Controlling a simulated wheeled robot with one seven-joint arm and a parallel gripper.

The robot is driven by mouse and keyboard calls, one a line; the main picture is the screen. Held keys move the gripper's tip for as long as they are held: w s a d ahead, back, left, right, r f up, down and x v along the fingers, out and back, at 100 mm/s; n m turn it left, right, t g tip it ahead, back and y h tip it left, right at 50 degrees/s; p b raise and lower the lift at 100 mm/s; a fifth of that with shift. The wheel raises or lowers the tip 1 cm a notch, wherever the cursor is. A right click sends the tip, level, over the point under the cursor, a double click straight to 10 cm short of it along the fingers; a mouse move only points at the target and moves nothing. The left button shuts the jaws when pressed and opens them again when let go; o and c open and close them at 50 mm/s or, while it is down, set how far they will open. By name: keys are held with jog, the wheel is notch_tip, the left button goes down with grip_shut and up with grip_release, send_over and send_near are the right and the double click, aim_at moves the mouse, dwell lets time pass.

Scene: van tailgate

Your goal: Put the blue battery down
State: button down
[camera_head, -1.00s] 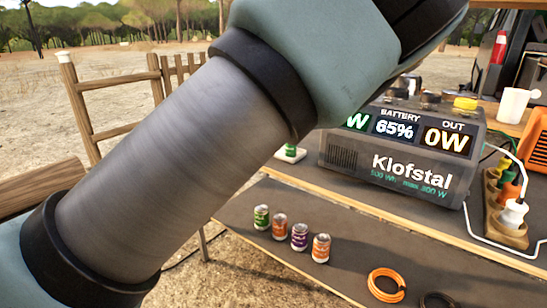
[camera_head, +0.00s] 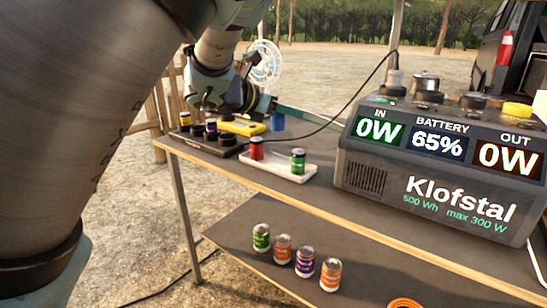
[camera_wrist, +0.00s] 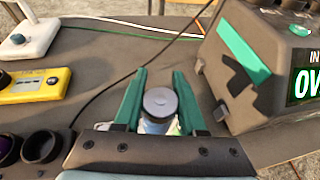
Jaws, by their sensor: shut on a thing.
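The blue battery (camera_head: 277,121) shows in the head view as a small blue shape near the far side of the table, just under my gripper's teal fingers. In the wrist view, my gripper (camera_wrist: 158,104) is shut on the battery, whose round grey cap (camera_wrist: 160,101) shows between the fingers. The battery looks upright. Most of its body is hidden below the cap and by the gripper. I cannot tell whether its foot touches the table top (camera_wrist: 110,75).
A dark holder (camera_head: 200,145) with batteries and a yellow meter (camera_head: 243,127) stand left. A white tray (camera_head: 290,173) holds a red and a green battery. The large power station (camera_head: 400,165) stands right; a black cable crosses the table.

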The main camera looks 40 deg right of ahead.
jog(key=b, duration=0.1)
send_over(285, 161)
notch_tip(285, 161, down, 6)
jog(key=shift+s+r, duration=0.1)
jog(key=shift+f+b, duration=0.55)
jog(key=shift+f, duration=1.55)
jog(key=shift+f, duration=0.15)
jog(key=shift+c, duration=2.4)
grip_release()
jog(key=shift+r, duration=0.25)
jog(key=p+v, duration=0.1)
jog(key=v, duration=1.1)
jog(key=shift+a+f, duration=0.1)
jog(key=shift+f, duration=0.05)
